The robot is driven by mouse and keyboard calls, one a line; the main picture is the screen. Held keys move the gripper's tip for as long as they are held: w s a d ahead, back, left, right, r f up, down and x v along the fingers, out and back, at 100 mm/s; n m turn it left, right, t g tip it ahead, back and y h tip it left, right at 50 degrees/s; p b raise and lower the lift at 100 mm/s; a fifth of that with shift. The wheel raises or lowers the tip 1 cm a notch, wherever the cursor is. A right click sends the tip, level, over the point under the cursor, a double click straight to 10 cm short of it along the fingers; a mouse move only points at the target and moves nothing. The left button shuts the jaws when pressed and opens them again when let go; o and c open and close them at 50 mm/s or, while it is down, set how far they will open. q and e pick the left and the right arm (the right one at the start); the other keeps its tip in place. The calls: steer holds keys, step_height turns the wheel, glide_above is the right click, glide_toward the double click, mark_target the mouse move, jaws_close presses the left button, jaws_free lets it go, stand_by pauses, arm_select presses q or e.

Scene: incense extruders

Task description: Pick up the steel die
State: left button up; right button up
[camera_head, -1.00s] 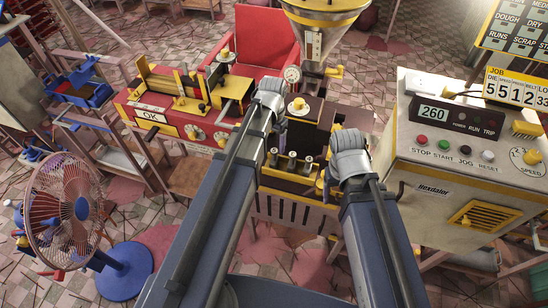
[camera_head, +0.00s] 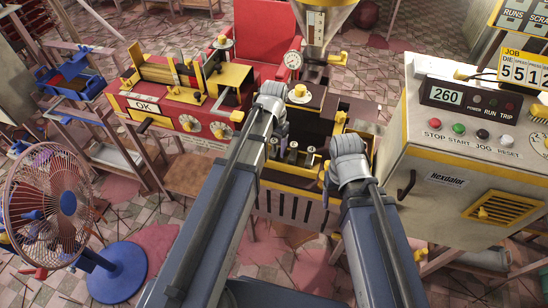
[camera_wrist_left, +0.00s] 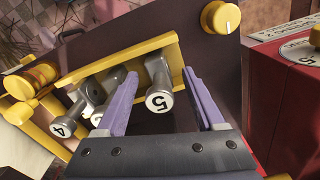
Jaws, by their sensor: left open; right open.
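Several steel dies, short metal cylinders with numbered white end faces, sit in a yellow-edged rack (camera_head: 283,185) on the machine. In the left wrist view one die marked 5 (camera_wrist_left: 159,100) lies between the two purple fingers of my open left gripper (camera_wrist_left: 160,76), with visible space beside it. A die marked 4 (camera_wrist_left: 62,127) and another die lie left of the fingers. In the head view my left gripper (camera_head: 270,106) is at the rack's back left, its fingers hidden. My right gripper (camera_head: 347,160) is by the rack's right end, its fingers hardly visible.
A grey control box (camera_head: 450,150) stands close to my right arm. A red machine (camera_head: 180,115) with an OK sign is left of the rack, and a hopper (camera_head: 325,25) rises behind it. A fan (camera_head: 60,205) stands at lower left.

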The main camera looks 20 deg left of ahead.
arm_select(q)
steer(key=shift+c, duration=0.2)
jaws_close()
stand_by(0.4)
stand_by(0.9)
